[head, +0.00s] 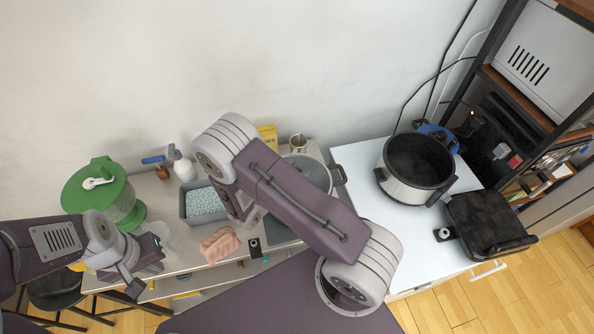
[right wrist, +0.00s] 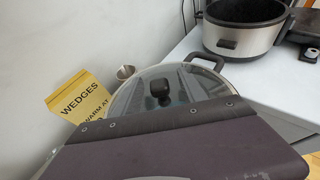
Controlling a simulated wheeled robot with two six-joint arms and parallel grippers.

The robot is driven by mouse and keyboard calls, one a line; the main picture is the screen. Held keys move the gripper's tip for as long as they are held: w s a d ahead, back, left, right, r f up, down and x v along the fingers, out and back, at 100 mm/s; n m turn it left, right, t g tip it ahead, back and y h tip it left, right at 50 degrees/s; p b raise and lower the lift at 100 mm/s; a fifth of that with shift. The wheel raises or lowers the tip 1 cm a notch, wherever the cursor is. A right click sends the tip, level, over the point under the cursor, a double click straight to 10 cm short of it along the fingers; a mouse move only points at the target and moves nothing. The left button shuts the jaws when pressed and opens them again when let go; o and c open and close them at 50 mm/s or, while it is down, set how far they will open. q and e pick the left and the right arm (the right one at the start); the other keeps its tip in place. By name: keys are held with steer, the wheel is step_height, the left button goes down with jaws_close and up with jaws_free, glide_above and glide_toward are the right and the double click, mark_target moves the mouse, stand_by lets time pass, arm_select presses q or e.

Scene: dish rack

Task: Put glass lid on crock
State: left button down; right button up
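The crock (head: 417,165) is a black and silver slow cooker, open and empty, on the white counter at the right. It also shows at the top right of the right wrist view (right wrist: 236,40). The round glass lid (right wrist: 185,82), with a black knob, is in the middle of the right wrist view, at a pot with a black side handle. In the head view my right arm covers much of that pot (head: 318,173). My right gripper's fingers are hidden; its purple housing (right wrist: 180,148) fills the lower wrist view. My left gripper (head: 135,272) is over the left counter, its opening unclear.
A black grill (head: 488,222) sits in front of the crock. A shelf (head: 520,105) rises at the right.

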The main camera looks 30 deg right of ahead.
steer(key=shift+s+a, duration=0.1)
steer(key=shift+a, duration=0.15)
steer(key=b+v, duration=0.2)
steer(key=v, duration=0.5)
steer(key=shift+s+a+r, duration=0.15)
steer(key=shift+a, duration=0.2)
steer(key=shift+s+a+r+b, duration=0.25)
steer(key=shift+a+b, duration=0.05)
steer(key=shift+w, duration=0.1)
